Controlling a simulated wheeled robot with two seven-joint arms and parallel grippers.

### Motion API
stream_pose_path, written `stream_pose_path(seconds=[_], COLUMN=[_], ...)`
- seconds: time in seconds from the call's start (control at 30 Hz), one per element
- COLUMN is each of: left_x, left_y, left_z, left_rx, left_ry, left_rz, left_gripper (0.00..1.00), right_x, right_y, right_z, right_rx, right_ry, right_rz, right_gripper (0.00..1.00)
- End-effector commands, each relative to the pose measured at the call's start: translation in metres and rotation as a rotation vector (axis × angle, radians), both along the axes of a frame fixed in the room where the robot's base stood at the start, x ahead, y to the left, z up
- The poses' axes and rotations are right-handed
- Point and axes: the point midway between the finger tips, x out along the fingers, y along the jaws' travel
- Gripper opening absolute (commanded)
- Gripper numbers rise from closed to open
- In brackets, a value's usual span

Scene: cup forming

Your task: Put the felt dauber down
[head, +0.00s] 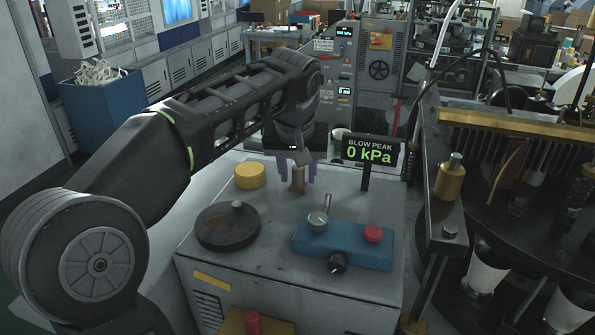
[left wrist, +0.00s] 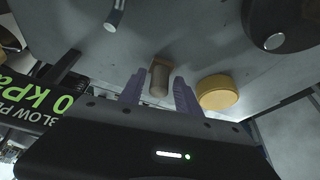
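The felt dauber (head: 297,183), a small tan-brown piece, is upright on the grey cabinet top (head: 275,262), or very close to it; the contact is hard to make out. My left gripper (head: 297,169) points down over it, with one purple finger on each side. In the left wrist view the dauber (left wrist: 160,76) sits between the two fingertips (left wrist: 160,75), and a narrow gap shows on both sides, so the gripper looks open around it. My right gripper is in neither view.
A yellow round pad (head: 250,176) lies just left of the dauber. The "0 kPa" display (head: 371,151) stands close on the right.

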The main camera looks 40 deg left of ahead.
Motion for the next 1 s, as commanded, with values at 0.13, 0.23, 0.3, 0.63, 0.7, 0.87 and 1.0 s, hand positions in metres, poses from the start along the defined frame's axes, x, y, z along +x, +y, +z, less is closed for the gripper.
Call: stream_pose_path(seconds=[0.13,0.23,0.3,0.63,0.7,0.87,1.0], left_x=[0.000,0.000,0.000,-0.008,-0.012,-0.020,-0.023], left_y=[0.000,0.000,0.000,-0.006,-0.008,-0.012,-0.014], left_z=[0.000,0.000,-0.001,0.024,0.038,0.066,0.071], left_rx=[0.001,0.001,0.000,0.001,0.001,0.002,0.001], left_ry=[-0.001,-0.001,-0.001,-0.007,-0.007,-0.001,-0.002], left_rz=[0.000,0.000,0.001,-0.001,-0.001,0.000,0.000], left_gripper=[0.44,0.44,0.44,0.44,0.44,0.44,0.44], right_x=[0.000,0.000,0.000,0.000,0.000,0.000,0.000], right_y=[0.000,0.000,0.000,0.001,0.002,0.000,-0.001], right_z=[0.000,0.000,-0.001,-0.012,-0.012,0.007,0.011], right_rx=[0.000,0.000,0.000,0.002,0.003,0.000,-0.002], right_ry=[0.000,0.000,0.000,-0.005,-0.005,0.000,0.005], right_rz=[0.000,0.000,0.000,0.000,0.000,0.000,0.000], right_gripper=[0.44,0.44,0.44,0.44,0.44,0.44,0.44])
